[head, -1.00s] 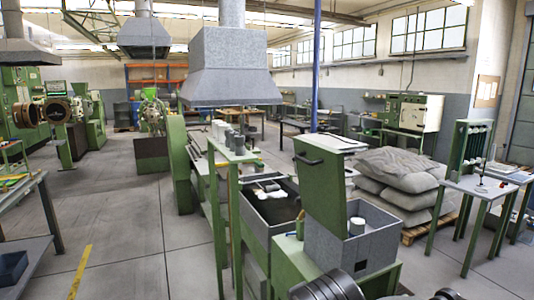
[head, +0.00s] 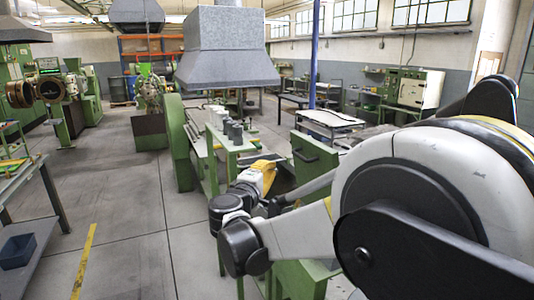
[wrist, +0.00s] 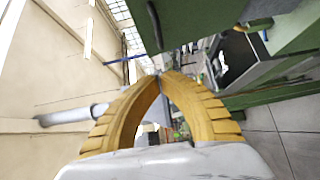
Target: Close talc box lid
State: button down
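The talc box lid (head: 315,160) is a green panel standing upright and open, with a dark handle on its face. In the wrist view the lid (wrist: 205,25) fills the top, with the dark handle (wrist: 154,25) at upper middle. My gripper (wrist: 161,75) has yellow ridged fingers that meet at the tips, with nothing seen between them. It appears apart from the handle. In the head view my gripper (head: 264,172) is left of the lid, partly hidden.
A large grey hood (head: 226,45) hangs over the machine line behind. A green stand with grey cylinders (head: 235,132) is close behind my gripper. A blue post (head: 314,60) stands beyond. The floor (head: 130,215) at left is mostly clear.

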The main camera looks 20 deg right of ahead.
jog(key=b, duration=0.1)
send_near(294, 151)
jog(key=w, duration=0.3)
jog(key=d, duration=0.3)
jog(key=shift+w, duration=0.1)
jog(key=shift+d, duration=0.5)
